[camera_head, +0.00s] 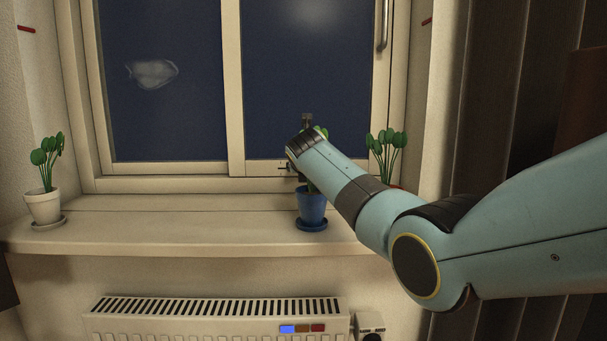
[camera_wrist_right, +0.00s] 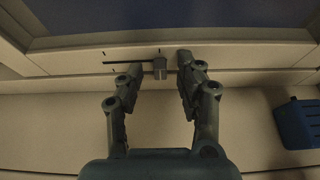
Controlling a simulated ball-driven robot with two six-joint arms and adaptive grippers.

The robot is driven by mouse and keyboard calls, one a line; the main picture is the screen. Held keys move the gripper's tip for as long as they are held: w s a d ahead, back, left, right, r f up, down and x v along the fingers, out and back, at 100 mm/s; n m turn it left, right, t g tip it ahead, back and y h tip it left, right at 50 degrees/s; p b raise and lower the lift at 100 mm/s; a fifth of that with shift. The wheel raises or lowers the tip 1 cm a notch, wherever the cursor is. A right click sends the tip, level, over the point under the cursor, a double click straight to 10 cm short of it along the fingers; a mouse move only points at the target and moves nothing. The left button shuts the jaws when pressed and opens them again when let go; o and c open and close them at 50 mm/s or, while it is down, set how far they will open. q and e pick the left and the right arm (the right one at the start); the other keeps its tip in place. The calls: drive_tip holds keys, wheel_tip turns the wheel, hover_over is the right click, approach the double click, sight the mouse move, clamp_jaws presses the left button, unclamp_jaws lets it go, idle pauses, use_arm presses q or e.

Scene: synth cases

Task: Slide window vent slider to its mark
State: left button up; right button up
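The vent slider's small grey knob (camera_wrist_right: 160,68) sits at the right end of a thin dark slot (camera_wrist_right: 128,62) in the window frame, in the right wrist view. Small dark tick marks show above and below the slot near its left part, and one above the knob. My right gripper (camera_wrist_right: 160,66) is open, with one finger on each side of the knob and a visible gap to each. In the head view my right arm reaches in from the right and its wrist hides most of the gripper and the knob. My left gripper is not in view.
Potted plants stand at the left (camera_head: 43,205) and behind my arm (camera_head: 385,150). A radiator (camera_head: 215,325) is below.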

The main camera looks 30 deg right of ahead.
drive_tip(key=shift+w+d, duration=0.1)
drive_tip(key=shift+w, duration=0.1)
clamp_jaws()
idle(0.4)
